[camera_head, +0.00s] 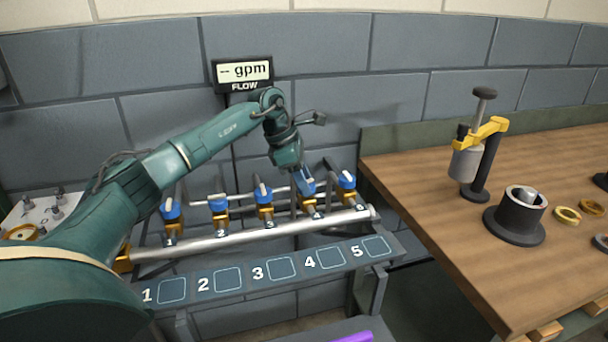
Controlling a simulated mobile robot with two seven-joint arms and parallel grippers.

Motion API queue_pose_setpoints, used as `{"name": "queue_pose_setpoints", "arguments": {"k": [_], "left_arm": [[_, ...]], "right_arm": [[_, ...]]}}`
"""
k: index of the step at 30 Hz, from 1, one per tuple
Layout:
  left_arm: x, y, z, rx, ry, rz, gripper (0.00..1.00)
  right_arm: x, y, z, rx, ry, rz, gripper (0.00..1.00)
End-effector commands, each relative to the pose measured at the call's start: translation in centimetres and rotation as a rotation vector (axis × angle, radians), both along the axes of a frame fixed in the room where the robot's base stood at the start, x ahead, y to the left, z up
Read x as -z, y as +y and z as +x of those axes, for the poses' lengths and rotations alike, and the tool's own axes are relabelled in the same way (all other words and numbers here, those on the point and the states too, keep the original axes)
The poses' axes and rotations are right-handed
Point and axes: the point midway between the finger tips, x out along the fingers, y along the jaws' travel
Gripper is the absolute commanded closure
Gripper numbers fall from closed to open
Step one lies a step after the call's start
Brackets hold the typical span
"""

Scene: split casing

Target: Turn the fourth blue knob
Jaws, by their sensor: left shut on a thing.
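Blue knobs stand in a row on brass valves along a silver pipe (250,234), above a plate (230,284) numbered 1 to 5. The first knob (171,210), second knob (218,203), third knob (263,195) and fifth knob (347,180) are free. My left gripper (304,182) points down at the fourth knob (308,188) and is shut on it. The gripper partly hides this knob, so its exact angle is unclear. My right gripper is not in view.
A flow display (243,73) on the wall reads "-- gpm". A wooden bench (430,230) at the right holds a yellow-armed press (482,140), a dark cylinder (516,215) and several rings. A purple object (352,337) shows at the bottom edge.

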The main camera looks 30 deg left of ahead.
Motion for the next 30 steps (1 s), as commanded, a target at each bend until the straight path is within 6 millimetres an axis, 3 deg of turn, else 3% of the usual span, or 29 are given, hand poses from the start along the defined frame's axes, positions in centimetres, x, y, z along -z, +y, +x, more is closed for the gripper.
{"name": "queue_pose_setpoints", "arguments": {"k": [15,30], "left_arm": [[-0.12,0.06,0.31,0.387,-0.002,0.001,0.86],[-0.08,0.08,0.33,0.491,-0.004,0.001,0.86]], "right_arm": [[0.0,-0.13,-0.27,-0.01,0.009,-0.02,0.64],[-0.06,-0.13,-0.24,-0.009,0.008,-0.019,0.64]]}}
